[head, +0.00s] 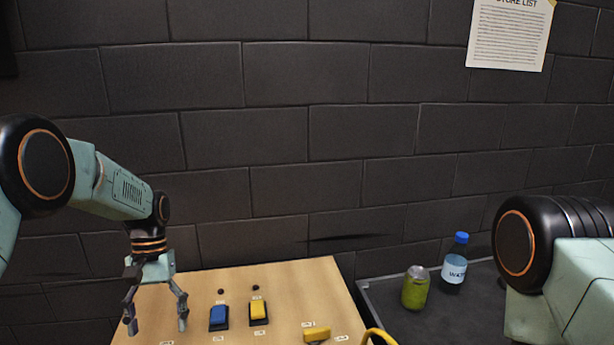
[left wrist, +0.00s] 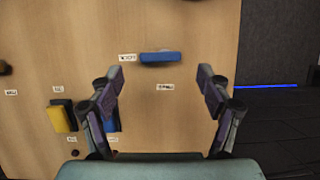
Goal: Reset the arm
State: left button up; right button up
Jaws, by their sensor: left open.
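My left gripper (head: 157,327) is open and empty, its fingers pointing down over the left part of the wooden board (head: 290,282). A blue button (head: 218,316) and a yellow button (head: 258,310) stand on dark bases to its right, apart from it. In the left wrist view, my open fingers (left wrist: 160,76) show above the board with nothing between them. A blue piece (left wrist: 160,57) lies beyond the fingertips there. A yellow button (left wrist: 63,116) is at the left, and another blue part (left wrist: 112,118) is partly hidden behind a finger. My right arm shows at the right edge; its gripper is out of view.
A yellow piece (head: 317,333) and a curved yellow thing (head: 378,337) are at the board's front right. A green can (head: 415,288) and a water bottle (head: 454,264) stand on a dark surface to the right. A dark block wall (head: 300,140) rises behind.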

pick_arm(q)
jog(key=x, duration=0.5)
jog(key=shift+s+f, duration=0.15)
